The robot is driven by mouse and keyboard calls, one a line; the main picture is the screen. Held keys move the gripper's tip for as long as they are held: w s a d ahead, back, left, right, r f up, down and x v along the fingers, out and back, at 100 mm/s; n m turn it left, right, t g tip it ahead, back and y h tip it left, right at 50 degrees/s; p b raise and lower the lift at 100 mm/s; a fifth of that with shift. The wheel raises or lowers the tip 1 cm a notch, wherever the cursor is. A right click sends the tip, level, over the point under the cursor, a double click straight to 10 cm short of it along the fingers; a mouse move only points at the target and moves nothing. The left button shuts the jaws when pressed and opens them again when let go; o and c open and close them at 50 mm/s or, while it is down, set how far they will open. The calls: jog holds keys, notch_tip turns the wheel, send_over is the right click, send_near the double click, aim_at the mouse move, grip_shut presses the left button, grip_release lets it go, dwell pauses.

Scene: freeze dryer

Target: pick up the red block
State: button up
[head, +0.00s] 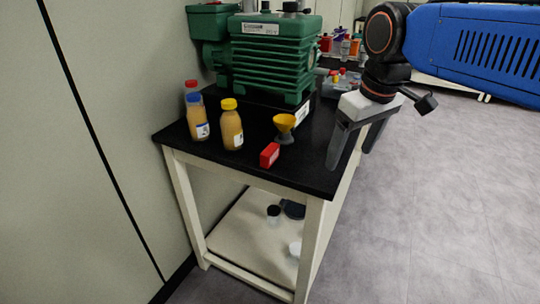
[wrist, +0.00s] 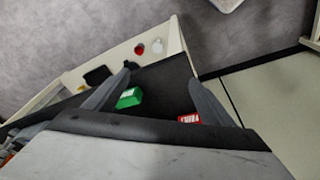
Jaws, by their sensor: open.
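The red block (head: 269,155) lies on the black tabletop near its front edge in the head view. My gripper (head: 350,158) is open and empty, with its fingers pointing down at the table's right edge, to the right of the block and apart from it. In the wrist view my gripper's spread fingers (wrist: 159,77) frame the tabletop. The red block (wrist: 188,118) shows there low beside the right finger, partly hidden by the gripper body. A green block (wrist: 130,97) lies near the left finger; I cannot make it out in the head view.
A green pump (head: 262,52) fills the table's back. Small items lie on the lower shelf (head: 250,240). Open floor (head: 450,220) is at the right.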

jog(key=w+a+r+n+g, duration=0.1)
jog(key=w+a+r+n, duration=0.3)
jog(key=a, duration=0.5)
jog(key=w+a+r+n+g, duration=0.2)
jog(key=w+a+r+n, duration=0.1)
jog(key=w+a+r, duration=0.5)
send_over(270, 149)
jog(key=shift+h, duration=0.3)
jog(key=f, duration=1.3)
jog(key=shift+s+a+f, duration=0.15)
jog(key=shift+s+a, duration=0.1)
jog(key=shift+w+d+f, duration=0.15)
jog(key=shift+f, duration=1.2)
jog(key=shift+w+d+f, duration=0.1)
jog(key=shift+w+f, duration=0.05)
jog(key=shift+f, duration=1.2)
jog(key=c, duration=1.2)
